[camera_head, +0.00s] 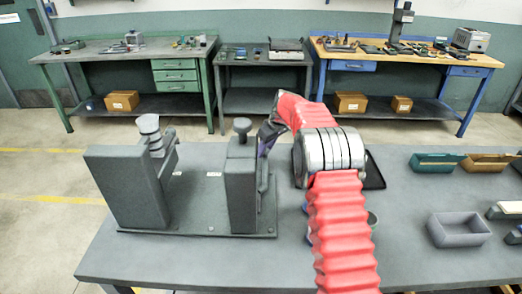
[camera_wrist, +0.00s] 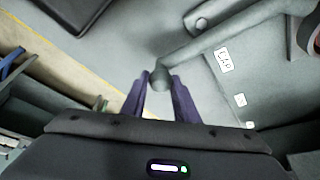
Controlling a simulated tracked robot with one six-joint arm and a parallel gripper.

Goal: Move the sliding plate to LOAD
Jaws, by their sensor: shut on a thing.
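The ring grinder stands on a dark base plate (camera_head: 205,215) on the bench, with a left upright block (camera_head: 125,187) and a right upright block (camera_head: 241,193). I cannot tell for sure which part is the sliding plate. My gripper (camera_wrist: 159,83) has purple fingers shut on the ball end of a grey handle (camera_wrist: 205,46), which runs up and right in the wrist view. A white label (camera_wrist: 224,60), apparently LOAD, lies right of the handle. In the head view my gripper is behind the right block, its fingertips and the handle largely hidden.
A black tray (camera_head: 374,170) lies behind my arm. A grey bin (camera_head: 459,231), a green bin (camera_head: 434,163) and a brown bin (camera_head: 486,162) stand at right. A knob (camera_head: 242,126) tops the right block. Bare bench lies in front of the grinder.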

